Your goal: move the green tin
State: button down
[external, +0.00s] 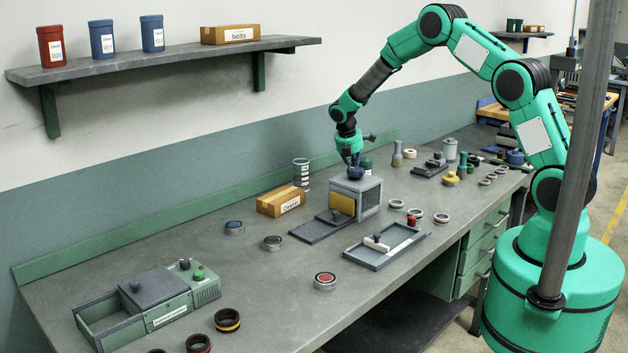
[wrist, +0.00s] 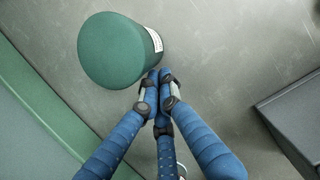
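The green tin (wrist: 118,48) stands on the bench in the wrist view, at upper left, with a dark green lid and a white label on its side. In the external view only a bit of the green tin (external: 367,163) shows behind my gripper. My gripper (external: 355,174) is above the back of the grey box in that view. In the wrist view the blue fingertips of my gripper (wrist: 158,78) are drawn together with nothing between them. They appear just beside the tin's lower right side; contact cannot be told.
A grey box (external: 371,196) with a yellow panel stands close in front. A cardboard box (external: 281,200) and a clear cup (external: 301,173) are to the left. Rings lie around a shallow grey tray (external: 386,245). The green back ledge (wrist: 45,105) runs along the wall.

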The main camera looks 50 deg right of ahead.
aim_at(366, 158)
jog(key=d+p, duration=0.4)
jog(key=d, duration=0.9)
jog(key=shift+a, duration=0.55)
jog(key=a, duration=0.3)
jog(key=shift+a, duration=0.1)
jog(key=p+v, duration=0.1)
jog(key=v, duration=0.8)
jog(key=shift+r, duration=0.4)
